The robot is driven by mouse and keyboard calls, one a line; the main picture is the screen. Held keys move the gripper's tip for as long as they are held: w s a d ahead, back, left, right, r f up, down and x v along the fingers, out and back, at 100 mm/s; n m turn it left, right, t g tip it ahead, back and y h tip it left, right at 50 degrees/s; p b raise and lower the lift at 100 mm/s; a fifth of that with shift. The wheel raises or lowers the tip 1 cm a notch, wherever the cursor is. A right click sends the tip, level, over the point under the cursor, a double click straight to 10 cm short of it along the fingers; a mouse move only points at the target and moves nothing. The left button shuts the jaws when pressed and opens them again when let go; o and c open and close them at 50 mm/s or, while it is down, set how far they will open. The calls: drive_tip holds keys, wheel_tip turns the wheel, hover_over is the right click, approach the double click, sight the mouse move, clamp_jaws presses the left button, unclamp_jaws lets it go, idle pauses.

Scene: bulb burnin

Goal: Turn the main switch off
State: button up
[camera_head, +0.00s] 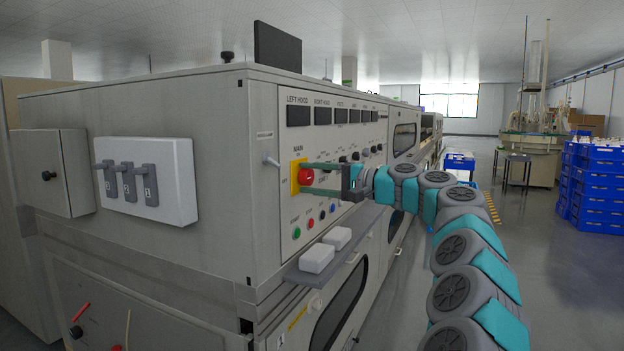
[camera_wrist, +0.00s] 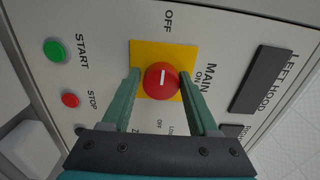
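The main switch is a red round knob (camera_head: 305,176) on a yellow square plate (camera_head: 295,178) on the machine's control panel. In the wrist view the knob (camera_wrist: 161,82) has a short white mark on its face, with OFF printed beyond the plate's top edge and ON beside its right edge. Which label the mark points to is not clear. My gripper (camera_wrist: 159,78) is open, with its green fingers on either side of the knob. The right finger looks very close to the knob; a strip of yellow shows at the left. Contact cannot be told.
A green START button (camera_wrist: 55,50) and red STOP button (camera_wrist: 70,100) sit near the switch. A shelf (camera_head: 335,245) with white blocks juts out below the panel. A breaker box (camera_head: 172,178) is on the left face.

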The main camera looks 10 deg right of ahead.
drive_tip(key=o, duration=0.3)
drive_tip(key=shift+s+d+r, duration=0.1)
drive_tip(key=v, duration=0.7)
drive_tip(key=shift+s+d, duration=0.15)
drive_tip(key=shift+d, duration=0.05)
